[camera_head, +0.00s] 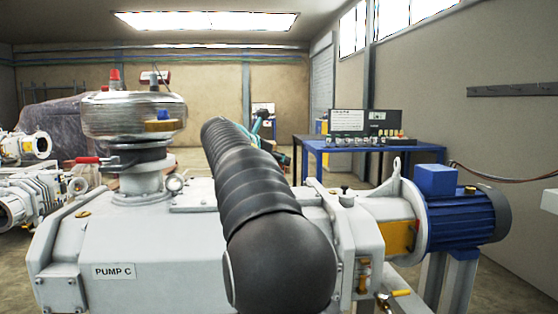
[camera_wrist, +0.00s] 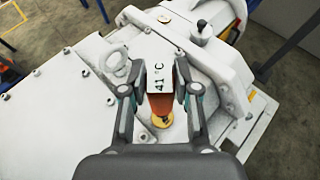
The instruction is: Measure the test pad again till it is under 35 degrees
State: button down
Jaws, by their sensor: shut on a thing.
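In the wrist view my gripper (camera_wrist: 162,97) is shut on a thermometer (camera_wrist: 161,78) with an orange body and a white face that reads 41 °C. A round yellow pad (camera_wrist: 160,121), which looks like the test pad, sits on the white pump housing (camera_wrist: 95,95) at the orange body's lower end. I cannot tell whether the two touch. In the head view the pump (camera_head: 150,245) labelled PUMP C fills the front. My dark, sleeved arm crosses it there and hides its middle; my gripper and the thermometer cannot be made out.
A blue motor (camera_head: 465,215) is at the pump's right end. A metal cylinder with a red-capped top (camera_head: 135,115) rises on the left, with a red-handled lever (camera_head: 88,160). A blue table (camera_head: 370,150) with a black instrument case stands behind. Bare floor shows at right.

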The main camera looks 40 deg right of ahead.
jog(key=shift+f, duration=0.55)
dwell(0.9)
jog(key=shift+r, duration=3.55)
